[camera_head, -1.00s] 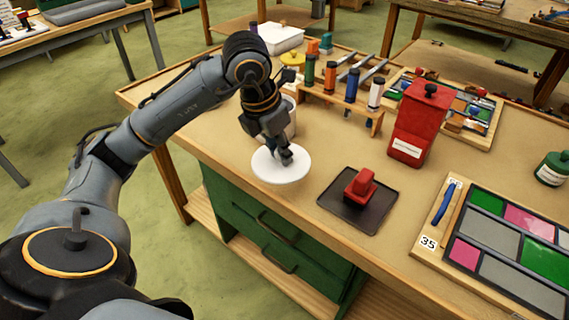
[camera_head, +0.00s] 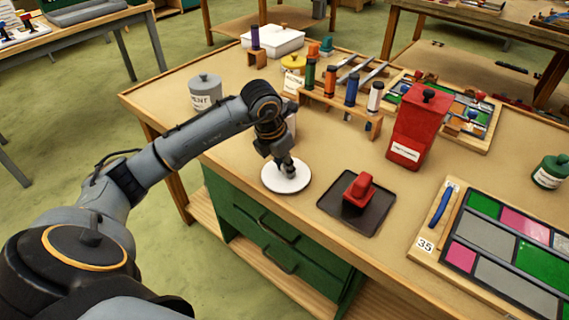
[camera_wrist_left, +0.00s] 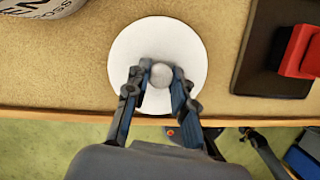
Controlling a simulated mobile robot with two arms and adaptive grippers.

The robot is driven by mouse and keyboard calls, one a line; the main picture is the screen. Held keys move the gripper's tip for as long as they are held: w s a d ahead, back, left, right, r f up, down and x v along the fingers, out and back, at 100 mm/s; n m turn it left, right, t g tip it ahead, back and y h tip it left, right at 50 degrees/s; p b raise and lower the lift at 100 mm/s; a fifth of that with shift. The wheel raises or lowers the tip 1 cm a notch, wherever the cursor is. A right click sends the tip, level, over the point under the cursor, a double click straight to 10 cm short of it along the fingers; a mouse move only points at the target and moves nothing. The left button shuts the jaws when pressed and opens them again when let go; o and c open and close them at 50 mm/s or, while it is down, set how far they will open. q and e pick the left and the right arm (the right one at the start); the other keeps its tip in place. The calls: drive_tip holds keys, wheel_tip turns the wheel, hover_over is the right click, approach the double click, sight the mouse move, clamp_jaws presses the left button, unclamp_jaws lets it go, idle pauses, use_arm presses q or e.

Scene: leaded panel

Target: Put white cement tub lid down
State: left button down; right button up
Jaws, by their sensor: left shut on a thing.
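The white cement tub lid (camera_head: 274,184) is a flat white disc with a small round knob. It is level, on or just above the tabletop near the front edge; I cannot tell if it touches. My left gripper (camera_head: 288,170) is shut on the knob from above. In the left wrist view, the fingers (camera_wrist_left: 157,84) close on both sides of the knob, and the lid (camera_wrist_left: 157,36) shows around them. A white tub (camera_wrist_left: 35,7) with lettering shows partly at that view's top left; in the head view my arm mostly hides it. My right gripper is not in view.
A black tray (camera_head: 378,219) with a red block (camera_head: 360,188) lies right of the lid. A grey lidded tub (camera_head: 205,92) stands behind my forearm. A rack of tubes (camera_head: 341,112) and a red canister (camera_head: 413,128) stand farther back. The tabletop left of the lid is clear.

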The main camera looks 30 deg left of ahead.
sight(275, 180)
use_arm(q)
drive_tip(key=shift+f, duration=0.25)
drive_tip(key=c, duration=1.1)
unclamp_jaws()
drive_tip(key=shift+r, duration=0.1)
drive_tip(key=shift+r, duration=0.2)
drive_tip(key=v, duration=1.2)
drive_tip(key=shift+b, duration=0.3)
drive_tip(key=shift+f, duration=0.1)
